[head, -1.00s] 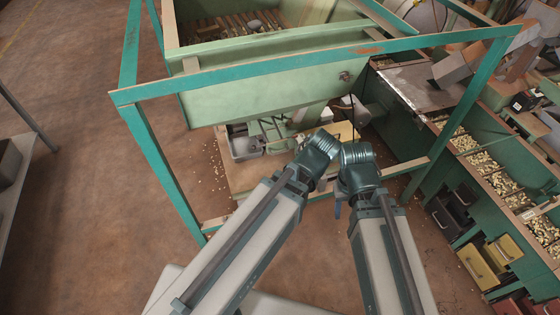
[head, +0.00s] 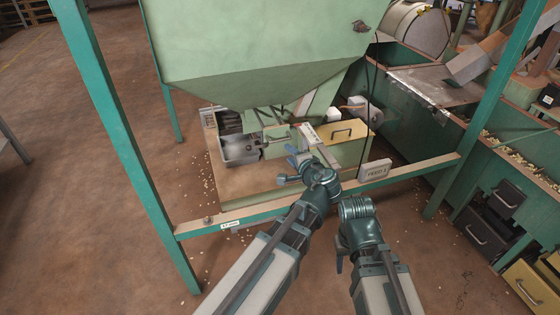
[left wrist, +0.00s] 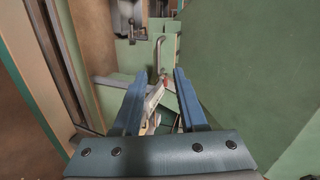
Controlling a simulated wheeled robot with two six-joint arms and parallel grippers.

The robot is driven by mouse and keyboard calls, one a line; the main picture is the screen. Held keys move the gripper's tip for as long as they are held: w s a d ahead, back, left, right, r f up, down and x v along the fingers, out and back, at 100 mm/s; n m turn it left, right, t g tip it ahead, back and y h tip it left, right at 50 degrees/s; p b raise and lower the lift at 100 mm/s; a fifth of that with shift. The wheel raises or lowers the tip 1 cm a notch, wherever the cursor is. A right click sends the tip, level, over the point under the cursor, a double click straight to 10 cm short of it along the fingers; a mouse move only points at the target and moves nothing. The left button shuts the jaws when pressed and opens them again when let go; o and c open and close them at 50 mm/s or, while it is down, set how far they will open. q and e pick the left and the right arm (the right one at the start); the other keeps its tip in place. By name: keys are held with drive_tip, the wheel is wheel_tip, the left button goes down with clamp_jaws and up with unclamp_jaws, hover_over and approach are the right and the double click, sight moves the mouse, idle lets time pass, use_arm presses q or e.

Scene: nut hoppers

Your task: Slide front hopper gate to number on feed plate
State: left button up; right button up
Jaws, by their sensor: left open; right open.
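The green front hopper (head: 250,60) hangs in the teal frame. Beneath it, a pale ruler-like strip (head: 308,136) lies by the gate mechanism; the gate itself is hard to make out. The feed plate (head: 374,171) sits on the front rail and seems to read "FEED 2". My left gripper (head: 288,165) is open and empty, just in front of the mechanism. In the left wrist view a hooked metal handle (left wrist: 158,55) and a red mark (left wrist: 165,82) show beyond the open fingers (left wrist: 157,85). My right gripper (head: 341,262) is lower, its fingers mostly hidden.
A grey metal tray (head: 240,149) stands left of the mechanism. A yellow box with a black handle (head: 342,132) is to its right. A green conveyor with nuts and drawers (head: 485,170) fills the right. Floor at left is open.

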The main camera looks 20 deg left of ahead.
sight(280, 140)
use_arm(q)
drive_tip(key=w+f+b, duration=0.1)
drive_tip(key=w+f+m+t+b, duration=0.1)
drive_tip(key=b, duration=0.1)
drive_tip(key=shift+d+f+m+t, duration=0.2)
drive_tip(key=shift+f+m+t, duration=0.1)
drive_tip(key=shift+f, duration=0.05)
use_arm(e)
wheel_tip(280, 140, down, 5)
drive_tip(key=shift+f, duration=0.1)
use_arm(q)
drive_tip(key=b+x, duration=0.3)
drive_tip(key=x, duration=1)
drive_tip(key=shift+w+a, duration=0.25)
drive_tip(key=shift+a, duration=0.05)
use_arm(e)
wheel_tip(280, 140, down, 3)
drive_tip(key=shift+r, duration=0.1)
use_arm(q)
drive_tip(key=shift+c, duration=0.4)
clamp_jaws()
drive_tip(key=shift+s+d, duration=0.1)
